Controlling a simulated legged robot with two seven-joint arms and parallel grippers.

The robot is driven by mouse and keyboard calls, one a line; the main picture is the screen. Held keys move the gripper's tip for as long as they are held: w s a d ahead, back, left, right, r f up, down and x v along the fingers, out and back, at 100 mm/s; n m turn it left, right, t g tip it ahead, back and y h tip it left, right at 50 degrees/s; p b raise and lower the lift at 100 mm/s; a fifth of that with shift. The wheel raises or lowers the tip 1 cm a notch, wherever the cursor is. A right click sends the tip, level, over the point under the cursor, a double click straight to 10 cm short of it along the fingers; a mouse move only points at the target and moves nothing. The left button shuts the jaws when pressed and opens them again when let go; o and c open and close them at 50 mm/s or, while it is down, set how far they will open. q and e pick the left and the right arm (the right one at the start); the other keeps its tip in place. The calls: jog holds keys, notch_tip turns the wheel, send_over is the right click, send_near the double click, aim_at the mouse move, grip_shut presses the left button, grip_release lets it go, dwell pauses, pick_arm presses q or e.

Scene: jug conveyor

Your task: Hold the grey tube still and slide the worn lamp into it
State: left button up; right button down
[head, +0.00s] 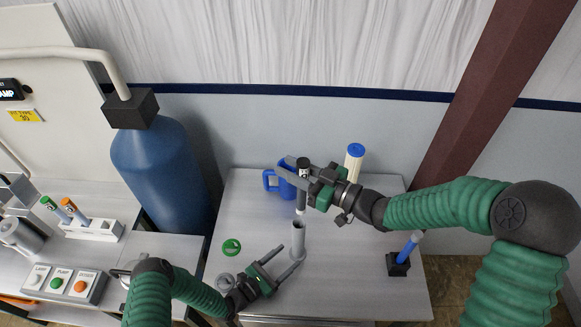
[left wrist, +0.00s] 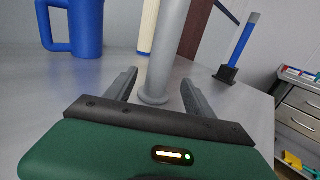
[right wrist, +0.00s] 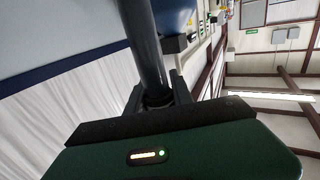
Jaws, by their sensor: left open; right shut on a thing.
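The grey tube (head: 298,242) stands upright on the table, and in the left wrist view (left wrist: 172,55) it rises in front of my left gripper. My left gripper (head: 289,257) is open, low over the table, with its fingertips pointing at the tube's lower part, one to each side. I cannot tell whether they touch it. My right gripper (head: 303,178) is shut on the worn lamp (head: 301,205), a slim rod with a black top. The lamp hangs about upright above the tube's open top, with a small gap. In the right wrist view the lamp (right wrist: 145,45) looks dark between the fingers.
A blue jug (head: 285,188) and a cream cylinder with a blue cap (head: 354,162) stand behind. A blue rod (head: 410,244) stands in a black block (head: 398,265) at right. A green disc (head: 231,247) and grey ring (head: 224,281) lie left. A button panel (head: 62,285) is further left.

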pick_arm(q)
jog(key=x, duration=0.8)
jog(key=shift+w, duration=0.25)
jog(key=shift+w+d+f, duration=0.1)
jog(key=shift+w+d, duration=0.25)
jog(key=shift+d, duration=0.1)
pick_arm(e)
jog(key=shift+w+a, duration=0.1)
pick_arm(q)
jog(key=shift+a, duration=0.15)
jog(key=c, duration=0.7)
grip_shut()
pick_arm(e)
jog(key=shift+a, duration=0.15)
pick_arm(q)
jog(key=o, duration=0.7)
grip_release()
